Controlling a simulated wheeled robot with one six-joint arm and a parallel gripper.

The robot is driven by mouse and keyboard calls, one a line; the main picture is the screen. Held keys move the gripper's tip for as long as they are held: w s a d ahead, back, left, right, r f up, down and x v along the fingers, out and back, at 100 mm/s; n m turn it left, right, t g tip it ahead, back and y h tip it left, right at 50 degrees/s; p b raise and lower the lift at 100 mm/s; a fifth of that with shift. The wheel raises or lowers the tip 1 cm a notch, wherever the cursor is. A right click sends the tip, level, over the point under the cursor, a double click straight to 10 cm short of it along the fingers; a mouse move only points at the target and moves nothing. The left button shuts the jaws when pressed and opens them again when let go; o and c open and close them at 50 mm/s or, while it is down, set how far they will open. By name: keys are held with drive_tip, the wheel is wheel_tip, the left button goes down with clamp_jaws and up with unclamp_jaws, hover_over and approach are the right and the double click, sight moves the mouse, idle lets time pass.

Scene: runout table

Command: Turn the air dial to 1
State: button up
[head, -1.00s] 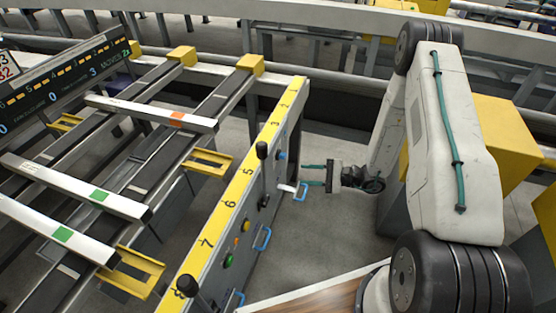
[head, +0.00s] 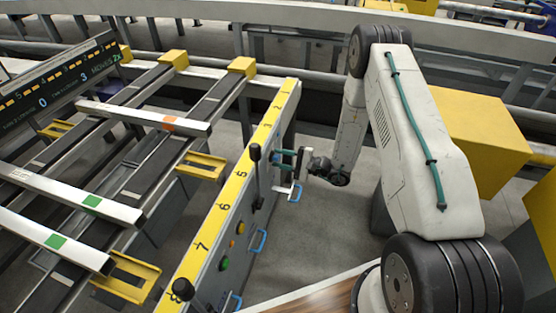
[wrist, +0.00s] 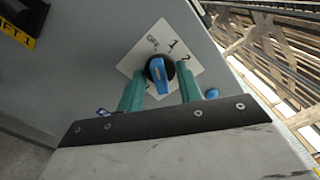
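The air dial (wrist: 158,70) is a round black knob with a blue handle on a white plate (wrist: 188,49) marked OFF, 1 and 2. The upper end of the blue handle points roughly at OFF. My gripper (wrist: 161,77) is open, with one green finger on each side of the knob. I cannot tell whether either finger touches it. In the head view my gripper (head: 279,160) is up against the side panel, and it largely hides the dial there.
The grey panel (head: 234,232) has a yellow numbered top strip, black levers (head: 255,153), coloured buttons (head: 224,264) and blue handles (head: 262,240). A blue handle (head: 296,192) is just below my gripper. Rails with white bars lie left. Floor right of the panel is clear.

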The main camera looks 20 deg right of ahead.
clamp_jaws()
drive_tip(key=shift+a, duration=0.25)
drive_tip(key=shift+d+m, duration=0.1)
drive_tip(key=shift+m, duration=1.4)
drive_tip(key=shift+w+d+r+m, duration=0.1)
drive_tip(key=shift+m, duration=1.05)
drive_tip(key=shift+w+d+r+m, duration=0.1)
drive_tip(key=shift+m, duration=1.05)
